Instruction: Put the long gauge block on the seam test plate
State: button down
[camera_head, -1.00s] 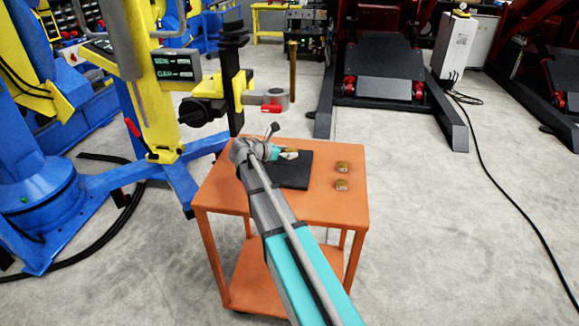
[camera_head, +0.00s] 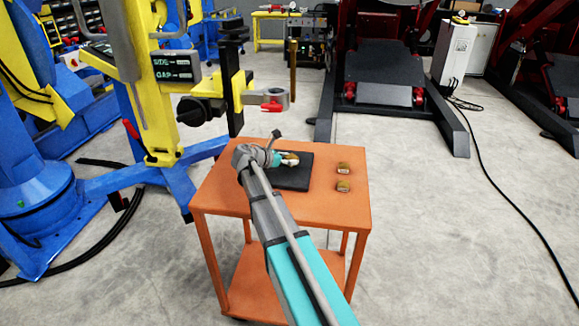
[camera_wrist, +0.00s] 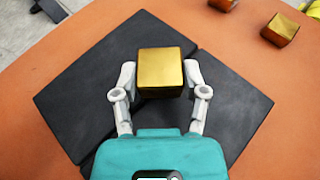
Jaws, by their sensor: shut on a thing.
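My gripper (camera_wrist: 162,88) is shut on a gold block, the long gauge block (camera_wrist: 161,68), with one pale finger on each side of it. The block's square gold face is toward the wrist camera, so its length is hidden. The black seam test plate (camera_wrist: 90,88) lies below it, and its two dark parts meet near the block. I cannot tell whether the block touches the plate. In the head view my gripper (camera_head: 287,160) and the gold block (camera_head: 291,156) are over the plate (camera_head: 292,182), partly covered by my arm.
The plate lies on an orange cart (camera_head: 335,212). Two smaller gold-topped blocks (camera_head: 343,168) (camera_head: 343,186) stand at the right of its top. A yellow and blue stand (camera_head: 150,110) with a jutting clamp (camera_head: 272,100) rises behind left. The cart's front right top is clear.

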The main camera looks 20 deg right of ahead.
jog(key=shift+f+b, duration=0.35)
jog(key=shift+f, duration=0.3)
jog(key=shift+f, duration=0.1)
jog(key=shift+c, duration=0.6)
grip_release()
jog(key=shift+a+r, duration=0.1)
jog(key=shift+r, duration=0.15)
jog(key=p+v, duration=0.4)
jog(key=v, duration=0.6)
jog(key=shift+a+r, duration=0.2)
jog(key=shift+s+a+r+p, duration=0.15)
jog(key=shift+a+p, duration=0.2)
jog(key=shift+a, duration=0.25)
